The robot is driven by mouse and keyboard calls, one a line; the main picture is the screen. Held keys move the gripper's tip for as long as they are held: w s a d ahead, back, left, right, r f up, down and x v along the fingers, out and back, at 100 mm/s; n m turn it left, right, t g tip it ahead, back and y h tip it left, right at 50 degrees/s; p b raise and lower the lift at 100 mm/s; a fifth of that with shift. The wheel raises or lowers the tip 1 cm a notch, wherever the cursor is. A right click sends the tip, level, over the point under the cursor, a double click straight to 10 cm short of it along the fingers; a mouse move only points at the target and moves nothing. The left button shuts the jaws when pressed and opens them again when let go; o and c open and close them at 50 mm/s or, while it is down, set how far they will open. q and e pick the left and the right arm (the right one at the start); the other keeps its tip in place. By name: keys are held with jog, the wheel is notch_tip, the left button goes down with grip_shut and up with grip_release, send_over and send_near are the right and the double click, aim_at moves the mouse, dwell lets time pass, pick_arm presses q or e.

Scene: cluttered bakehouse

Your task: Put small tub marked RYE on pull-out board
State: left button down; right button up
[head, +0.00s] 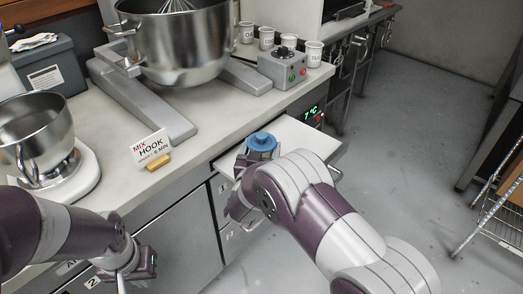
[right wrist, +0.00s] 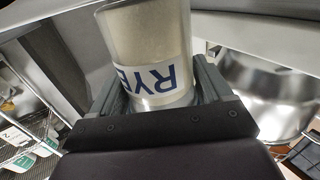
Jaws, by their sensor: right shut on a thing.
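The small tub marked RYE (right wrist: 150,35) is a pale, clear tub with a white label, upside down in the right wrist view. It stands between the fingers of my right gripper (right wrist: 160,100), which is shut on it. In the head view its blue lid (head: 263,139) shows above my right gripper (head: 243,190), whose wrist hides the tub's body. The pull-out board (head: 303,139) is a white slab extending from under the counter. The lid appears over its left part; I cannot tell whether the tub touches it. My left gripper (head: 122,281) is low in front of the cabinet, its fingers unclear.
The counter holds a large mixer bowl (head: 185,50), a smaller mixer (head: 60,180), a MIX HOOK sign (head: 153,148), a control box (head: 284,68) and several white cups (head: 313,54). A wire rack (head: 497,205) stands at right. The floor between is clear.

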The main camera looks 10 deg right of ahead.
jog(key=shift+w+f, duration=0.1)
jog(key=shift+f, duration=0.15)
jog(key=o, duration=1.2)
jog(key=shift+r, duration=0.2)
jog(key=v, duration=1.2)
jog(key=shift+f+p, duration=0.1)
jog(key=shift+p, duration=0.2)
